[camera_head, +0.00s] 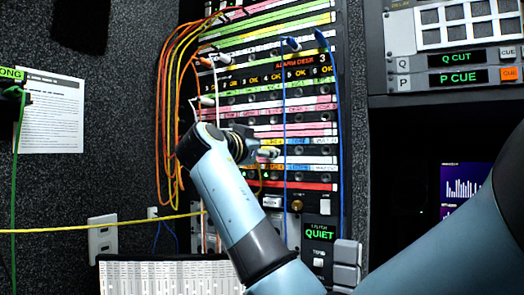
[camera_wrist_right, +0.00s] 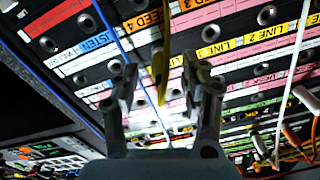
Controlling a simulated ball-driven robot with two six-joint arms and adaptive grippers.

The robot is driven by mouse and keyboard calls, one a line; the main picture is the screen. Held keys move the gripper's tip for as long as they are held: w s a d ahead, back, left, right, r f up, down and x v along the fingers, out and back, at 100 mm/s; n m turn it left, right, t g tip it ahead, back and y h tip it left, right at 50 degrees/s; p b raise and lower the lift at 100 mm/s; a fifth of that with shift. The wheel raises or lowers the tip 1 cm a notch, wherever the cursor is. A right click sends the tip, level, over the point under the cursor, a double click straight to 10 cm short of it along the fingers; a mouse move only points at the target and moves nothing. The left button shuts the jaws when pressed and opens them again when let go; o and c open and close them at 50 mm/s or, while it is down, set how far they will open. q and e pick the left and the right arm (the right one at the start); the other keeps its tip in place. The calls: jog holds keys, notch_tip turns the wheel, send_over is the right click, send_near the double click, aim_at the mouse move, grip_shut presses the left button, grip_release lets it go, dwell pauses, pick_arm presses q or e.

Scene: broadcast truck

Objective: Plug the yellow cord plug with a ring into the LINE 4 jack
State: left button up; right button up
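My right gripper (camera_head: 262,150) is at the lower jack rows of the patch panel. In the right wrist view its two fingers (camera_wrist_right: 157,85) are apart. A yellow cord (camera_wrist_right: 160,75) passes through the gap between them, with clear space on both sides. In the head view a yellow plug (camera_head: 270,151) shows at the fingertips, partly hidden by the gripper; I cannot make out a ring on it. My left gripper is not in view.
Orange and yellow cords (camera_head: 168,100) loop down the panel's left side. Blue cords (camera_head: 338,130) hang at its right. A long yellow cord (camera_head: 100,224) crosses at lower left. A green cord (camera_head: 17,150) hangs at far left. A fader panel (camera_head: 165,275) lies below.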

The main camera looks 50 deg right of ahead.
jog(key=v, duration=0.7)
jog(key=shift+a, duration=0.25)
jog(key=shift+s, duration=0.1)
dwell(0.4)
